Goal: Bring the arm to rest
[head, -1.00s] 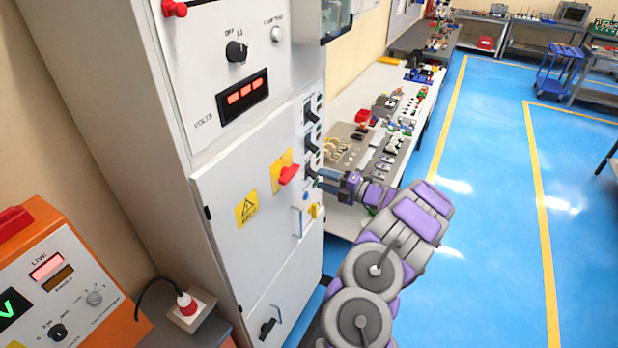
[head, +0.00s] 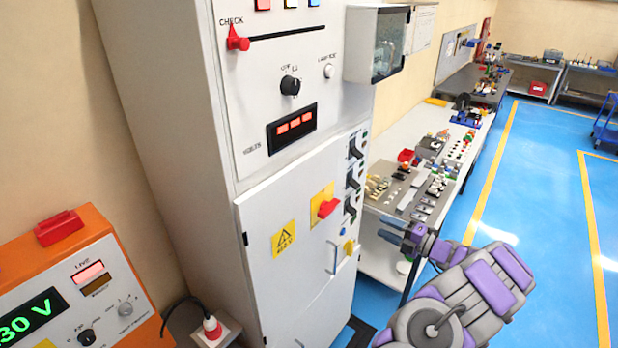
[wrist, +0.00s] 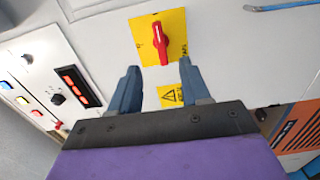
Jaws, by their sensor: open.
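My gripper (head: 391,232) is open and empty in the head view, to the right of the grey cabinet (head: 290,255) and in front of the bench. In the wrist view its two blue-grey fingers (wrist: 158,85) stand apart with nothing between them. Beyond them is the cabinet door with a red rotary handle (wrist: 160,42) on a yellow plate. The same red handle (head: 328,208) shows in the head view, to the left of my gripper. My forearm reaches up from the bottom right of the head view.
An orange meter box (head: 75,275) with a lit green display stands at the lower left. A white bench (head: 440,140) with switches and small parts runs behind my gripper. A red plug (head: 212,328) sits on a socket low down. Blue floor (head: 545,190) at the right is clear.

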